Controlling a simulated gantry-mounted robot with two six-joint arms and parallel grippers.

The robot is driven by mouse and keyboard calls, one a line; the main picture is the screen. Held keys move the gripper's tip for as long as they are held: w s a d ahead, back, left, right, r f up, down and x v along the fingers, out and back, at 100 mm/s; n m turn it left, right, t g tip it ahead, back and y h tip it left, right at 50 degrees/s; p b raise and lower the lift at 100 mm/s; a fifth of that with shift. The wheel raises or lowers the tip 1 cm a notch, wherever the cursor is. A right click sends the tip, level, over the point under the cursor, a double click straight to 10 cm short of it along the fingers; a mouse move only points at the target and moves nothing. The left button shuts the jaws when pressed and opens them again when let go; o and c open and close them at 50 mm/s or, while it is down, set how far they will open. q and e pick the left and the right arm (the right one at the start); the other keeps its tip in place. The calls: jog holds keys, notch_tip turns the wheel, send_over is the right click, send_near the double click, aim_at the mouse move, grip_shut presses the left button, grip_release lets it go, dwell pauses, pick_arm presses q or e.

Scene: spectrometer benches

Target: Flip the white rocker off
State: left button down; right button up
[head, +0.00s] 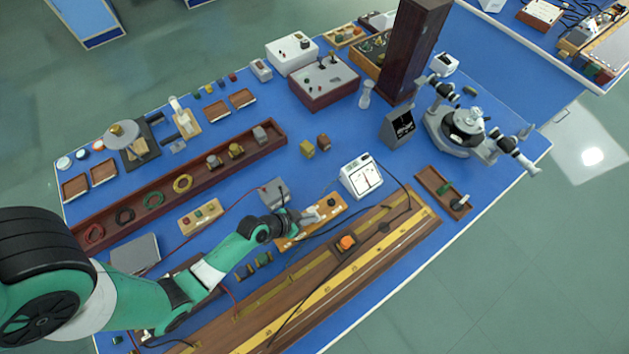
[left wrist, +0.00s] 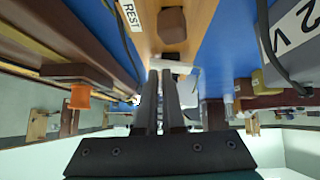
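A wooden switch board (head: 334,208) lies mid-bench, with a dark knob (head: 331,202) on it. My left gripper (head: 300,217) is low over the board's left part. In the left wrist view the dark fingers (left wrist: 161,76) are close together, with only a narrow gap and nothing visible between them. A white piece (left wrist: 174,66), apparently the rocker, lies just beyond the fingertips on the board (left wrist: 150,12). The fingertips overlap its edge in the picture; I cannot tell whether they touch or which way it is tilted. The brown knob (left wrist: 172,25) is beyond it. My right gripper is not in view.
A white meter (head: 361,178) stands right of the board. A grey box (head: 273,192) stands behind my left gripper. A long wooden rail with an orange knob (head: 346,243) lies in front. Cables cross nearby. A "2 V" label (left wrist: 297,26) shows in the left wrist view.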

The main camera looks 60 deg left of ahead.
pick_arm(q)
jog(key=shift+a+f, duration=0.1)
jog(key=shift+a, duration=0.3)
jog(key=shift+s+a+r, duration=0.1)
jog(key=shift+a+r, duration=0.1)
jog(key=shift+a, duration=0.3)
jog(key=shift+d, duration=0.1)
jog(key=r+p, duration=0.2)
jog(key=r, duration=0.1)
jog(key=r+p, duration=0.1)
jog(key=p, duration=0.1)
jog(key=shift+a+r, duration=0.25)
jog(key=p+v, duration=0.2)
jog(key=v, duration=0.7)
jog(key=shift+s+a, duration=0.25)
jog(key=shift+s, duration=0.15)
